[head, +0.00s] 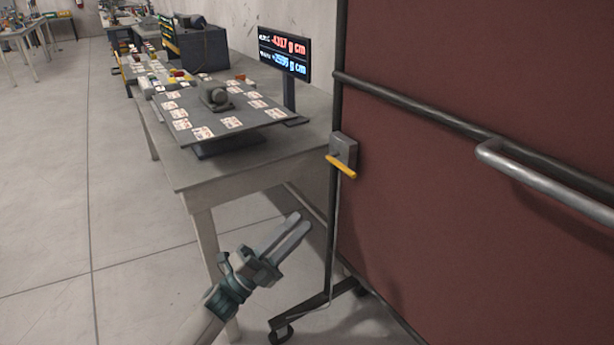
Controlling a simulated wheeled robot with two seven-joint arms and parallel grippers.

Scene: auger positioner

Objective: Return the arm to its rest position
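My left gripper (287,238) is at the lower middle of the head view, in front of the table's near right corner. Its two fingers point up and to the right, with a narrow gap between them and nothing held. It appears apart from the table and the red panel. My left arm comes in from the bottom. My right gripper is not in view.
A grey table (240,178) carries a flat plate (188,95) with several cards and a display (285,57). At the right stands a dark red panel (470,90) with metal rails, a yellow lever (341,167) and a wheeled foot (300,318).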

